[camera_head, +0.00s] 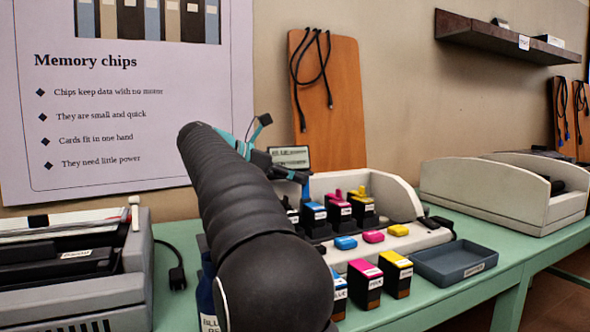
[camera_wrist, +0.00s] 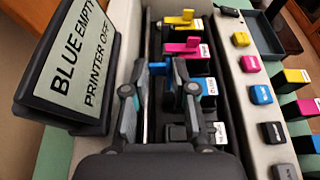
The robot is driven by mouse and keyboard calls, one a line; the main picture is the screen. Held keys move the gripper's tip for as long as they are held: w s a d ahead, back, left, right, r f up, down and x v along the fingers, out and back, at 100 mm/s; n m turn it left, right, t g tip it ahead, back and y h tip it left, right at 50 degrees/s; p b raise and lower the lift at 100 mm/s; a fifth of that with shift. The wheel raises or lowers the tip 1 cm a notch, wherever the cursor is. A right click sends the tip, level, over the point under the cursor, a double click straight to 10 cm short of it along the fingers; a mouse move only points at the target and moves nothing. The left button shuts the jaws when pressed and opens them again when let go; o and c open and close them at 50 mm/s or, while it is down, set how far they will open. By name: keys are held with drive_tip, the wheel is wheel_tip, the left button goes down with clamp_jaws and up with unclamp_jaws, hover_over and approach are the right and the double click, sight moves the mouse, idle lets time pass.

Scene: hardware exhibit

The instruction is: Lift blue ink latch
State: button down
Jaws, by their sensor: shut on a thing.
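The blue ink latch (camera_wrist: 160,69) is a small blue tab at the back of the blue cartridge (camera_wrist: 206,86) in the printer's row of slots. My gripper (camera_wrist: 161,72) is shut on this latch, one fingertip on each side, in the wrist view. The fingers hide part of the latch and slot. The blue cartridge also shows in the head view (camera_head: 313,211), where my dark arm hides most of the gripper. The magenta latch (camera_wrist: 184,46) and yellow latch (camera_wrist: 182,19) stand on the neighbouring cartridges.
A sign reading "BLUE EMPTY PRINTER OFF" (camera_wrist: 76,55) stands close beside the gripper. Coloured buttons, including a blue one (camera_head: 345,242), line the front ledge. Loose cartridges, including a magenta one (camera_head: 365,284), stand before it. An empty grey tray (camera_head: 455,264) lies right.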

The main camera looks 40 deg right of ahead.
drive_tip(key=shift+w+d+f+n+g+p, duration=0.1)
drive_tip(key=shift+w+f+n+g+p, duration=0.1)
drive_tip(key=shift+w+n+g+p, duration=0.4)
drive_tip(key=shift+s, duration=0.15)
drive_tip(key=c, duration=1.1)
unclamp_jaws()
drive_tip(key=shift+o, duration=0.2)
drive_tip(key=v, duration=0.7)
drive_tip(key=shift+r, duration=0.2)
